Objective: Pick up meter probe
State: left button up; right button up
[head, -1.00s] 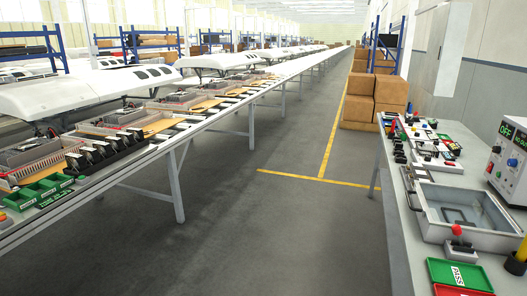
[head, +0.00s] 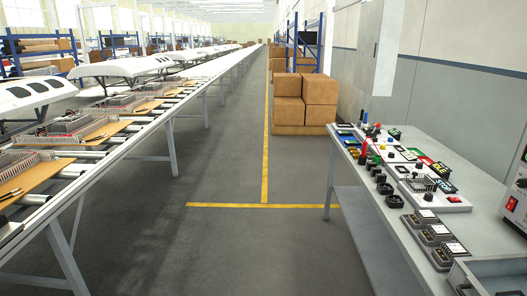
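I cannot pick out a meter probe for certain. The right workbench (head: 372,228) holds many small parts, and any probe among them is too small to tell. A red upright piece (head: 364,148) and a green one (head: 376,160) stand near the bench's left edge. Several small black meter-like blocks (head: 437,234) sit in a row closer to me. Neither of my grippers is in view.
A long conveyor line (head: 150,117) with orange boards runs along the left. Cardboard boxes (head: 320,92) are stacked beyond the bench. A grey open tray (head: 480,268) sits at the bench's near end. The grey aisle floor (head: 225,245) between is clear.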

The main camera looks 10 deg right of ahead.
aim_at(365, 145)
jog(key=i+l+z, duration=0.1)
jog(key=i+z, duration=0.15)
jog(key=i, duration=0.65)
jog(key=i+j+z, duration=0.1)
jog(key=i+z, duration=0.15)
jog(key=i, duration=0.65)
jog(key=i+z, duration=0.3)
jog(key=i, duration=0.15)
jog(key=i+z, duration=0.3)
jog(key=i, duration=0.15)
jog(key=i+j+z, duration=0.25)
jog(key=i, duration=0.2)
jog(key=i+j+z, duration=0.1)
jog(key=i+z, duration=0.2)
jog(key=i, duration=0.15)
jog(key=i+z, duration=0.2)
